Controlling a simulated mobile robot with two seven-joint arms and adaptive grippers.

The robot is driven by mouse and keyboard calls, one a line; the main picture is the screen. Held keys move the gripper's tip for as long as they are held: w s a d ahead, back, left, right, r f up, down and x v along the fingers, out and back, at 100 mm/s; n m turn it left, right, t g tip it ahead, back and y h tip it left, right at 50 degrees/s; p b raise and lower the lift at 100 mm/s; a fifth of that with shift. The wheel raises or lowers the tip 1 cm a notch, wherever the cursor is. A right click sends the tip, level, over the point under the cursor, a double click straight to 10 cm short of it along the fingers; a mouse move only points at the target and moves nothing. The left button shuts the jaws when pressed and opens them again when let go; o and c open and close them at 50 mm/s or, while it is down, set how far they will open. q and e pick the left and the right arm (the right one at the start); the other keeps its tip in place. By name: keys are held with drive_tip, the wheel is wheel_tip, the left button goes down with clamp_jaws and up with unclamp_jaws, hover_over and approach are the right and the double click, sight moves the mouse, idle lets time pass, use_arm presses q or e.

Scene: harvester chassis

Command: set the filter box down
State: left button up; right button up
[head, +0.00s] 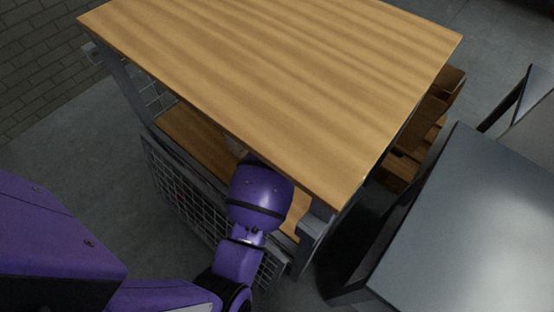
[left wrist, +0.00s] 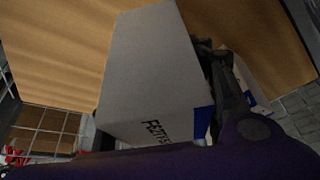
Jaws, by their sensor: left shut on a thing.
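The filter box (left wrist: 150,65), a pale grey-white carton with black lettering and a blue patch, fills the middle of the left wrist view. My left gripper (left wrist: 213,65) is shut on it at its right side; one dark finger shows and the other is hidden. Whether the box touches the wood behind it, I cannot tell. In the head view my purple left arm reaches under the workbench top (head: 290,70) toward the lower wooden shelf (head: 195,137); its gripper is hidden there. My right gripper is in neither view.
A second white and blue carton (left wrist: 250,85) stands just beyond my finger in the left wrist view. A wire mesh panel (head: 185,205) runs along the shelf's near side. Wooden bins (head: 425,125) and a grey metal cabinet (head: 470,220) are at the right.

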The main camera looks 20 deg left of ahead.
use_arm(q)
wheel_tip(320, 180, down, 3)
drive_tip(key=shift+f+b, duration=0.1)
drive_tip(key=shift+b, duration=0.3)
drive_tip(key=shift+w+f, duration=0.25)
drive_tip(key=shift+f, duration=0.05)
drive_tip(key=shift+f, duration=0.1)
drive_tip(key=o, duration=1.6)
drive_tip(key=shift+s, duration=0.1)
drive_tip(key=shift+d, duration=0.1)
drive_tip(key=p+v, duration=0.1)
drive_tip(key=v, duration=0.5)
drive_tip(key=shift+r, duration=0.25)
drive_tip(key=shift+s+d+r+p, duration=0.1)
drive_tip(key=shift+s+r+p, duration=0.2)
drive_tip(key=shift+r, duration=0.2)
